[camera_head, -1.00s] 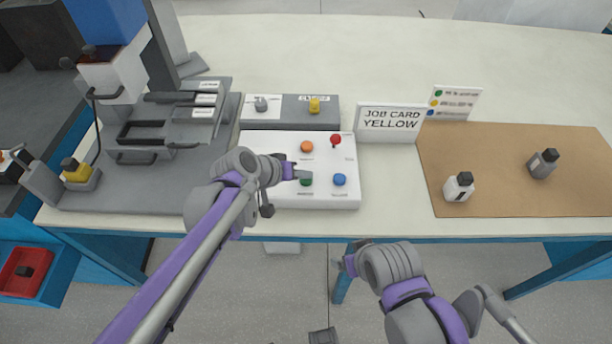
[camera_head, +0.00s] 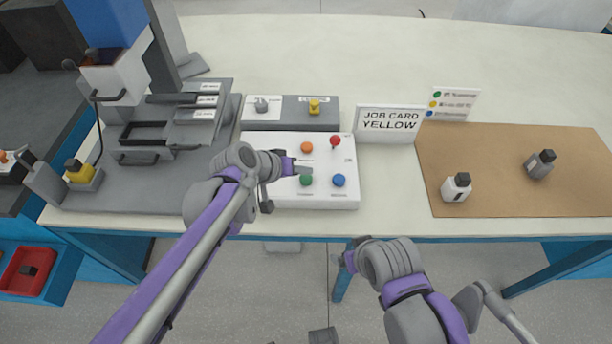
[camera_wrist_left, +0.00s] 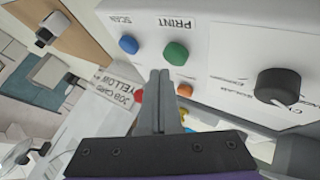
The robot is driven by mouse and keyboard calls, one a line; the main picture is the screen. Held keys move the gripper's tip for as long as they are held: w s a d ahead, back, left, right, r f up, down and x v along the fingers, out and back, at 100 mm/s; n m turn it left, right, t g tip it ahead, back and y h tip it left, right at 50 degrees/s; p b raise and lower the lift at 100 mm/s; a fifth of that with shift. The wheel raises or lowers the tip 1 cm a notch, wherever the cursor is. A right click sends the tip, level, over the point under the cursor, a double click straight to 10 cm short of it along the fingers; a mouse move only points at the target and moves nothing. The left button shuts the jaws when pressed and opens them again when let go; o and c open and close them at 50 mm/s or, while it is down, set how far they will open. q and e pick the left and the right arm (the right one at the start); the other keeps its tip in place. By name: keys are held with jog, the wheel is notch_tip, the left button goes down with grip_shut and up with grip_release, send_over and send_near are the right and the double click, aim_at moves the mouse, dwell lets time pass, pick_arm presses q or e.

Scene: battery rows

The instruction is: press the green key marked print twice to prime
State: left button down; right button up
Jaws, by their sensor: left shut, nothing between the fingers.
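The white key panel (camera_head: 340,200) lies on the bench. Its green key (camera_head: 305,180) is near the front edge. In the left wrist view the green key (camera_wrist_left: 176,53) has the label PRINT beside it, upside down. The blue key (camera_head: 339,180) is beside it, labelled SCAN in the left wrist view (camera_wrist_left: 129,44). My left gripper (camera_head: 303,170) is shut and empty, its tip just behind the green key in the head view. In the wrist view its fingertips (camera_wrist_left: 160,74) appear close beside the key; contact cannot be told. My right gripper (camera_head: 345,262) is below the bench front, its jaws unclear.
An orange key (camera_head: 306,147) and a red knob (camera_head: 336,140) are farther back on the panel. A grey and white box with knobs (camera_head: 290,124) stands behind it. A brown mat (camera_head: 510,195) holds two small bottles.

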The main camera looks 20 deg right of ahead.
aim_at(303, 181)
pick_arm(q)
jog(key=shift+r+p, duration=1.7)
jog(key=shift+r, duration=0.8)
pick_arm(e)
jog(key=r, duration=0.2)
jog(key=w+r, duration=0.1)
jog(key=shift+r, duration=0.4)
jog(key=shift+s, duration=0.15)
pick_arm(q)
jog(key=shift+f, duration=0.1)
pick_arm(e)
grip_shut()
